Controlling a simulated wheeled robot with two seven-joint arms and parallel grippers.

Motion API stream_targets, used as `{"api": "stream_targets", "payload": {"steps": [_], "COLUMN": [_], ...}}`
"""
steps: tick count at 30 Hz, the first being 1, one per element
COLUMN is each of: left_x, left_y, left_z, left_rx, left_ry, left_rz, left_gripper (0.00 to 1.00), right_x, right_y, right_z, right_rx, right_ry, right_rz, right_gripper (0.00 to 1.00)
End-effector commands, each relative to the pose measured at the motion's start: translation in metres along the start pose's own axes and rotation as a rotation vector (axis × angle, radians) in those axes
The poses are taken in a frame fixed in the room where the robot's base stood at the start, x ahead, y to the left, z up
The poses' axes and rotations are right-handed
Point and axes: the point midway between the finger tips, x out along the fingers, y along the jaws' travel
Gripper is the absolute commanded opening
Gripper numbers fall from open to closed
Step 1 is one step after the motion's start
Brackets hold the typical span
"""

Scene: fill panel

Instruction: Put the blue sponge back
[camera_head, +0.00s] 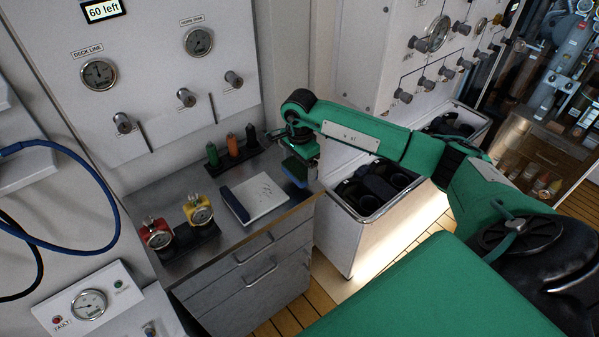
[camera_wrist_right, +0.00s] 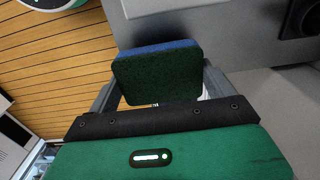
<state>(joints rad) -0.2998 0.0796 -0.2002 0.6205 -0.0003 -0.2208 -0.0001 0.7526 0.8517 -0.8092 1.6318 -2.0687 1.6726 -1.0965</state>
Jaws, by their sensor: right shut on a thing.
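The blue sponge (camera_wrist_right: 158,78) is in the right wrist view, with a dark green scouring face toward the camera and a blue layer along its far edge. My right gripper (camera_wrist_right: 157,88) is shut on it, one finger on each side. In the head view, the sponge (camera_head: 293,172) hangs below my right gripper (camera_head: 299,158), near the right edge of the grey counter (camera_head: 205,270). Whether it touches anything underneath cannot be told. My left gripper is not in view.
A notepad (camera_head: 262,195) lies on the counter. Several coloured bottles (camera_head: 233,146) stand in a dark rack behind it. Red (camera_head: 157,234) and yellow (camera_head: 197,210) gauges stand at the front left. An open white bin (camera_head: 372,215) with dark contents stands right of the counter.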

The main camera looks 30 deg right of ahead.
Motion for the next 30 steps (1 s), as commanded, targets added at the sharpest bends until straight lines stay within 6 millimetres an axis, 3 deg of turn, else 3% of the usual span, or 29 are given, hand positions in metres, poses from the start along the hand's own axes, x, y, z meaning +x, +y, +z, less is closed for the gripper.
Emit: {"api": "stream_targets", "payload": {"steps": [7,18,19,21,30], "left_x": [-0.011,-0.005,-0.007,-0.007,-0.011], "left_y": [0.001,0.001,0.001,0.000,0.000], "left_z": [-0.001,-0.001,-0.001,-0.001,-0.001], "left_rx": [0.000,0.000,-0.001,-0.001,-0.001], "left_ry": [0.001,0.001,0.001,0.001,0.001], "left_rz": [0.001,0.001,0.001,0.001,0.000], "left_gripper": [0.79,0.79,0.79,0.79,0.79], "right_x": [0.034,0.041,0.040,0.039,0.036], "right_y": [0.001,0.000,0.000,0.000,0.000], "right_z": [0.001,0.000,0.000,0.000,0.000], "right_rx": [0.000,-0.001,-0.001,-0.001,-0.001], "right_ry": [-0.001,0.000,-0.001,-0.001,-0.001], "right_rz": [0.003,0.000,0.000,0.000,0.001], "right_gripper": [0.67,0.67,0.89,1.00,1.00]}}
